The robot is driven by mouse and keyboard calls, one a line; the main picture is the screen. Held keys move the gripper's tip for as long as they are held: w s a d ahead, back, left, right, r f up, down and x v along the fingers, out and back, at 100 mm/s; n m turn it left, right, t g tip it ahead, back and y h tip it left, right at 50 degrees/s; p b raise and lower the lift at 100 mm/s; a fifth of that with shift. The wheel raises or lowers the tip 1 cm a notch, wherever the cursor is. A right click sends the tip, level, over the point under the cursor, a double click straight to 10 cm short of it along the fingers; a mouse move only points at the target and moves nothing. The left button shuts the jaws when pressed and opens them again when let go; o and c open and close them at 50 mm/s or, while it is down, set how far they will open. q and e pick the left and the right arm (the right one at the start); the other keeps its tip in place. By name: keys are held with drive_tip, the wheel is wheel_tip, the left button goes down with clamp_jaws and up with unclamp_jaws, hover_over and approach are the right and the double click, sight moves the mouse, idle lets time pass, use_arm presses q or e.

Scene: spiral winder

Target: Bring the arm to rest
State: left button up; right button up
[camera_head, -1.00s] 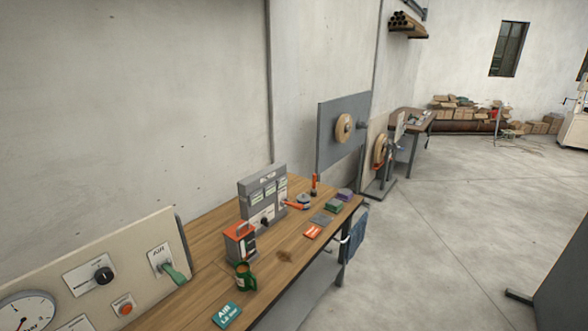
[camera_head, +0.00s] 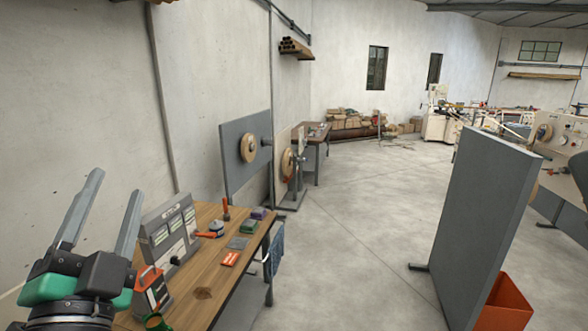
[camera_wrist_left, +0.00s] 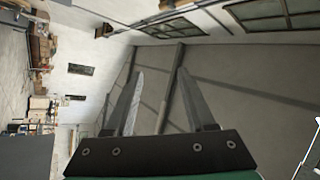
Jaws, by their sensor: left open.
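My left gripper (camera_head: 103,215) is in the lower left of the head view, pointing up with its two grey fingers spread apart and nothing between them. In that view it shows in front of the left end of the wooden workbench and the wall. In the left wrist view the two fingers of my left gripper (camera_wrist_left: 155,100) are also apart and empty, with the ceiling, windows and wall behind them. My right gripper is not in view.
The wooden workbench (camera_head: 230,270) carries a grey panel box (camera_head: 168,232), an orange device (camera_head: 150,290), a green mug (camera_head: 157,322) and small items. A grey partition (camera_head: 480,220) and orange bin (camera_head: 508,300) stand at right. The floor (camera_head: 345,220) between is clear.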

use_arm(q)
drive_tip(key=s+d+r+n+t+h, duration=0.3)
drive_tip(key=s+r+h, duration=0.1)
drive_tip(key=s, duration=0.2)
drive_tip(key=s+d+r+n+t+h, duration=0.2)
drive_tip(key=s+d+r+h, duration=0.2)
drive_tip(key=s, duration=0.2)
wheel_tip(320, 180, up, 18)
drive_tip(key=n+p, duration=0.2)
drive_tip(key=p, duration=1.6)
drive_tip(key=shift+w+a+h+p, duration=0.2)
drive_tip(key=shift+w+h+p, duration=0.1)
drive_tip(key=shift+w+h, duration=0.1)
drive_tip(key=shift+r, duration=0.15)
wheel_tip(320, 180, down, 15)
drive_tip(key=b, duration=1.4)
drive_tip(key=shift+b, duration=0.4)
